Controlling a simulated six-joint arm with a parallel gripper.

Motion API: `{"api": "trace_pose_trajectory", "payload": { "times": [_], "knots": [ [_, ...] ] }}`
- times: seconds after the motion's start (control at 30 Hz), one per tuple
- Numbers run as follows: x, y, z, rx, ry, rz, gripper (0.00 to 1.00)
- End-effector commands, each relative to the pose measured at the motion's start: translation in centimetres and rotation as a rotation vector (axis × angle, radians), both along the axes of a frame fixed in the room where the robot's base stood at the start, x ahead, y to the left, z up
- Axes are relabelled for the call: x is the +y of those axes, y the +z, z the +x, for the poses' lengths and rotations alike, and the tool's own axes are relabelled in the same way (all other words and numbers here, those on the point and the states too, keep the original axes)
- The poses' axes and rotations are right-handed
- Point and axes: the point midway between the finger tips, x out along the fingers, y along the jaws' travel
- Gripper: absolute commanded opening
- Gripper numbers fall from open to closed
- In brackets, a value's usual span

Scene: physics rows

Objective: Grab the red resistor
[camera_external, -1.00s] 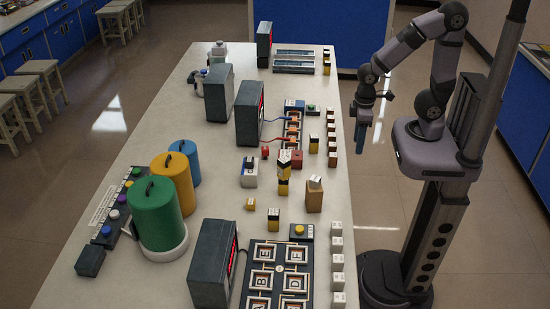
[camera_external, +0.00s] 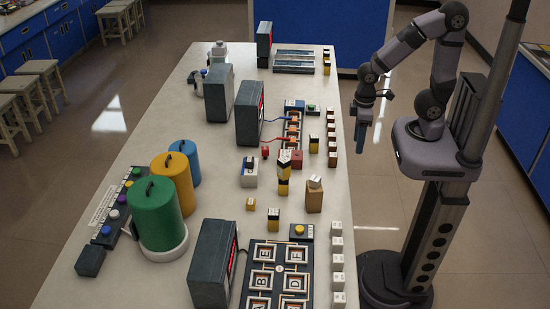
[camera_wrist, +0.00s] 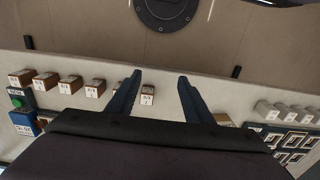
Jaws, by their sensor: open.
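My gripper (camera_external: 362,125) hangs beyond the right edge of the table, pointing down. In the wrist view its two blue fingers (camera_wrist: 160,76) are apart, with nothing held. A row of small brown blocks with white labelled faces (camera_external: 332,142) stands along the table's right side. These blocks also show in the wrist view (camera_wrist: 69,85), and one labelled block (camera_wrist: 147,96) appears between the fingers, beyond their grasp. A red block (camera_external: 297,160) sits by the circuit board. I cannot read the labels or tell which piece is the red resistor.
The table (camera_external: 210,195) also holds dark grey boxes (camera_external: 249,112), green, orange and blue canisters (camera_external: 158,215), a lettered board (camera_external: 276,275) and a row of white blocks (camera_external: 337,265). Red and blue cables reach the circuit board. Clear space lies around my gripper.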

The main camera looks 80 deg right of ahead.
Motion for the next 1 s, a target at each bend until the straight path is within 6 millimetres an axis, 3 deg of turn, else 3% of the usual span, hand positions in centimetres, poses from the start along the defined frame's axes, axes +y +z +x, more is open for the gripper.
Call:
{"api": "trace_pose_trajectory", "payload": {
  "times": [0.37, 0.47, 0.77, 1.0],
  "knots": [
    [0.0, 4.9, 0.1, -0.008, 0.0, 0.0, 0.47],
    [0.4, 4.1, 1.7, -0.05, 0.001, 0.015, 0.47],
    [1.6, 2.7, 8.9, -0.265, -0.008, 0.059, 0.47],
    [1.5, 2.0, 18.4, -0.573, -0.052, 0.065, 0.47]
  ]
}}
